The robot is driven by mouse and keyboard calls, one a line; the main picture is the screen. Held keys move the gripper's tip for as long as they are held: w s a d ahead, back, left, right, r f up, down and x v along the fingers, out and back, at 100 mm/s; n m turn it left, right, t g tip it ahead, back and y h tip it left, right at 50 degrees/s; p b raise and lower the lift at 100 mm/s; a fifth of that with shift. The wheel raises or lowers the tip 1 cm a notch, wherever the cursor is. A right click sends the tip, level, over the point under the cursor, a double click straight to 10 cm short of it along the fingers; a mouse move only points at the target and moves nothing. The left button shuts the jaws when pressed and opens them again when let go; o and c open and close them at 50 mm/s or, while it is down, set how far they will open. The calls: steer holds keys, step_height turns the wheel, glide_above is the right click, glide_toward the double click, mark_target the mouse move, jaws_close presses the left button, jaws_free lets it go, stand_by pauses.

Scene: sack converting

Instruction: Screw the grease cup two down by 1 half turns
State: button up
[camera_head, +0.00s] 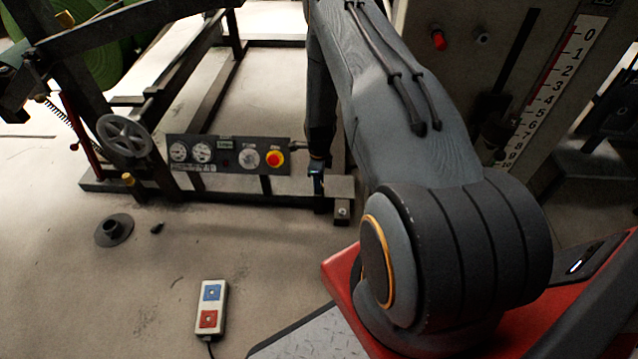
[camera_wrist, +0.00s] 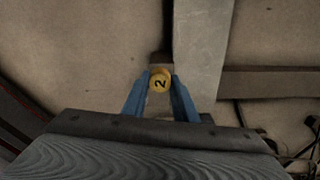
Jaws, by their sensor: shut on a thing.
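The grease cup two is a small yellow round cap (camera_wrist: 160,80) marked with a dark "2", seen from above in the wrist view. My gripper (camera_wrist: 160,86) has its two blue fingers on either side of the cap and is shut on it. The cap sits beside a grey metal beam (camera_wrist: 203,45) of the machine frame.
Another yellow cap (camera_head: 128,180) stands on the frame at the left, below a handwheel (camera_head: 125,135). A panel with gauges and a red button (camera_head: 228,155) is left of my gripper. A pendant (camera_head: 211,307) and a dark flanged part (camera_head: 114,230) lie on the floor.

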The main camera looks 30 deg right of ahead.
steer(key=o, duration=1.1)
steer(key=shift+c, duration=0.2)
steer(key=shift+r, duration=0.1)
steer(key=shift+r+p, duration=1.05)
steer(key=shift+r, duration=2.8)
steer(key=shift+r, duration=0.1)
